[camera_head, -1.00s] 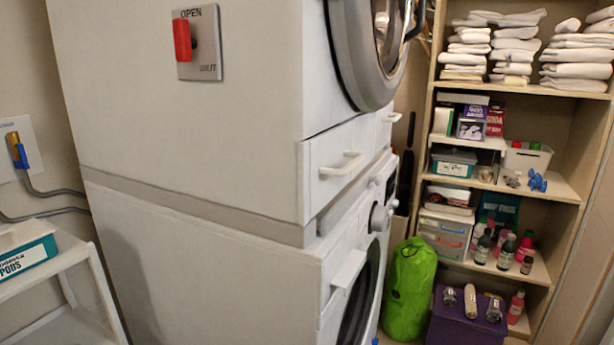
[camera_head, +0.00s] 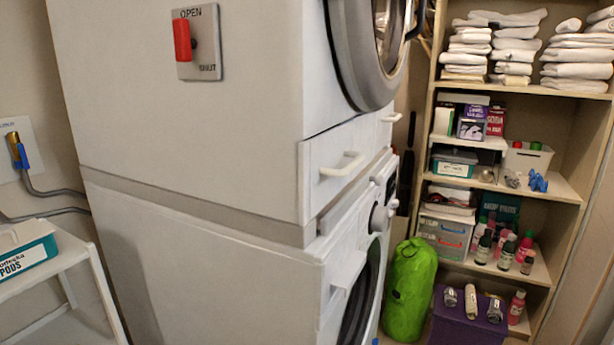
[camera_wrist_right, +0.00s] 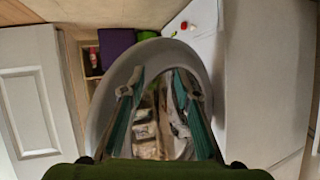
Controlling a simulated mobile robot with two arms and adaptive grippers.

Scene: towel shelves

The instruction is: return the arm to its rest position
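Neither arm shows in the head view. In the right wrist view my right gripper (camera_wrist_right: 159,76) shows its two green-and-grey fingers pointing away from the camera. The fingertips are apart, with a visible gap and nothing held between them. A pale grey curved rim (camera_wrist_right: 103,112) arcs around the fingers; I cannot tell for sure what it belongs to. My left gripper is in neither view.
Stacked white machines (camera_head: 200,130) fill the middle, with a red-handled switch (camera_head: 183,40) and a round door (camera_head: 350,45). A shelf (camera_head: 555,184) at right holds towels and bottles. A green bag (camera_head: 408,290) and purple box (camera_head: 467,325) stand below. A white stand (camera_head: 55,270) is left.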

